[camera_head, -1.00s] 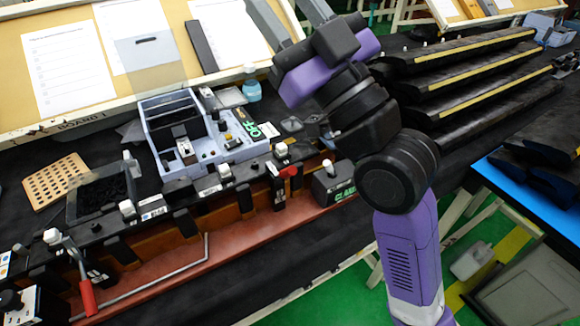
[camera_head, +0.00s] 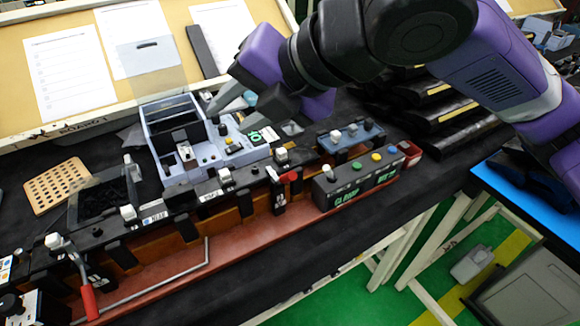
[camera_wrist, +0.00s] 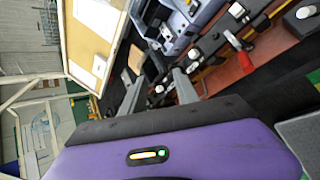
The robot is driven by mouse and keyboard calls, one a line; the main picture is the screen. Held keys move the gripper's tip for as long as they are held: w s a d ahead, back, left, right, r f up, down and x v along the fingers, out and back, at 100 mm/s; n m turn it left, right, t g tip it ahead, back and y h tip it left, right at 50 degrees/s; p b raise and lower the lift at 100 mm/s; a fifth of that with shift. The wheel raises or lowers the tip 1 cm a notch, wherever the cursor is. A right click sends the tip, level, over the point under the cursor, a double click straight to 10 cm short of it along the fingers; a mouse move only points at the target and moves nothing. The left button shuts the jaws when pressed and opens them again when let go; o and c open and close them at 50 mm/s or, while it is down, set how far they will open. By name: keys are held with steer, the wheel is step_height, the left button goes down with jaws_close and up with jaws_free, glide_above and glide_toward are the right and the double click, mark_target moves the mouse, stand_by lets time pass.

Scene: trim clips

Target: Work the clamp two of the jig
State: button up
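The jig is a long red-brown rail (camera_head: 160,285) with a black top bar carrying white-knobbed blocks. A red-handled lever (camera_head: 88,300) with a bent metal rod is at its near left end. Another red handle (camera_head: 290,177) sits on a black upright farther right; it also shows in the wrist view (camera_wrist: 246,62). I cannot tell which of these is clamp two. A dark box (camera_head: 358,182) with coloured buttons and green lettering stands at the rail's right end. My gripper (camera_head: 222,108) is open and empty, its grey fingers above the blue-grey station; they also show in the wrist view (camera_wrist: 157,88).
A blue-grey station (camera_head: 170,150) with an open bin and buttons stands behind the rail. A perforated tan board (camera_head: 58,186) and a clear-sided tray (camera_head: 100,198) lie left. Dark stepped racks (camera_head: 460,135) are at right. The black table in front of the rail is clear.

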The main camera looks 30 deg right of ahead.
mark_target(293, 172)
steer(key=s+d+f+n+g+h, duration=0.1)
steer(key=d+f, duration=0.1)
steer(key=s+d+f+n+g+h, duration=0.1)
steer(key=s+d+f+n, duration=0.1)
steer(key=s+d+f+n+g+h, duration=0.1)
steer(key=s+d+f+h, duration=0.1)
steer(key=d+f, duration=0.1)
steer(key=shift+s+d+n+g, duration=0.1)
steer(key=shift+s+n+g, duration=0.2)
steer(key=shift+g, duration=0.1)
steer(key=shift+x, duration=3.85)
steer(key=shift+w, duration=0.1)
jaws_close()
